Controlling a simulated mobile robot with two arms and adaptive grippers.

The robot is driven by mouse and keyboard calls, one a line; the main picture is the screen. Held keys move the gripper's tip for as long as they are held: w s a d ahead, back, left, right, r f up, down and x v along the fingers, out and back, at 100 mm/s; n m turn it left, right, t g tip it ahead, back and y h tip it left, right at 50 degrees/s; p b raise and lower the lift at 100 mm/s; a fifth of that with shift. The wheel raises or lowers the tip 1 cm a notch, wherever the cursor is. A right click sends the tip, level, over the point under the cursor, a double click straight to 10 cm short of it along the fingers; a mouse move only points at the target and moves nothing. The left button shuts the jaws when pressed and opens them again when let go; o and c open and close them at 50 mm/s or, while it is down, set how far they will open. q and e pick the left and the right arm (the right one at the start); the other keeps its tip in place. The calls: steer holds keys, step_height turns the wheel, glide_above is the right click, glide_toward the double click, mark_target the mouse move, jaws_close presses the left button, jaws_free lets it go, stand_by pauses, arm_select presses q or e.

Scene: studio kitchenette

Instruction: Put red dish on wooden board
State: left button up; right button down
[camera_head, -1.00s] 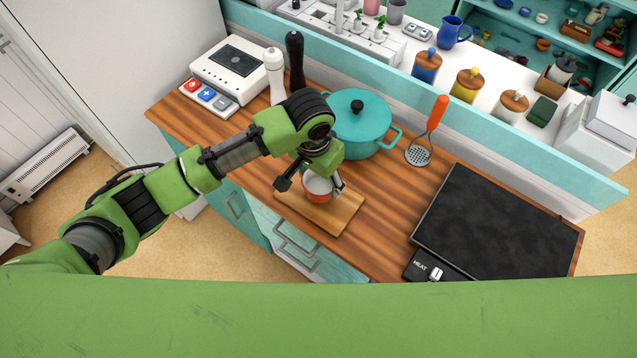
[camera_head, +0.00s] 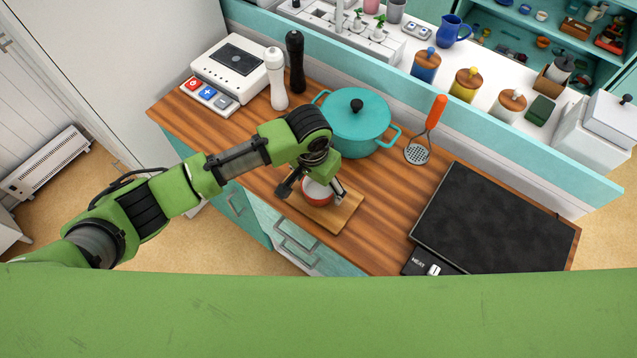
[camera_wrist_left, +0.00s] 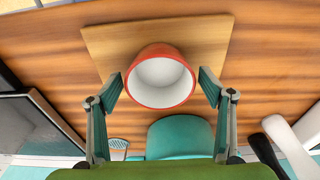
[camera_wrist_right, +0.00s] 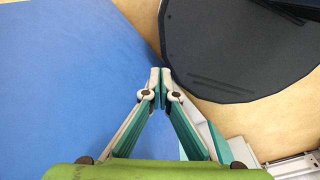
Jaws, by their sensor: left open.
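The red dish (camera_head: 318,194), a small bowl with a pale inside, is on the wooden board (camera_head: 338,217), near the board's back edge. In the left wrist view the dish (camera_wrist_left: 160,80) appears over the board (camera_wrist_left: 105,45). My left gripper (camera_head: 313,192) is open, with one finger on each side of the dish. In the left wrist view its fingers (camera_wrist_left: 163,88) are very close to the dish's sides; I cannot tell whether they touch. My right gripper (camera_wrist_right: 161,82) is shut and empty in the right wrist view, away from the board.
A teal pot (camera_head: 357,125) stands just behind the board. A skimmer with an orange handle (camera_head: 434,118) and a black hotplate (camera_head: 495,220) are to the right. White and black mills (camera_head: 276,80) stand at the back left. The counter between board and hotplate is clear.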

mark_target(316, 197)
arm_select(q)
step_height(316, 197, up, 12)
steer(key=s+b, duration=0.1)
steer(key=shift+a, duration=0.4)
steer(key=shift+s+r, duration=0.1)
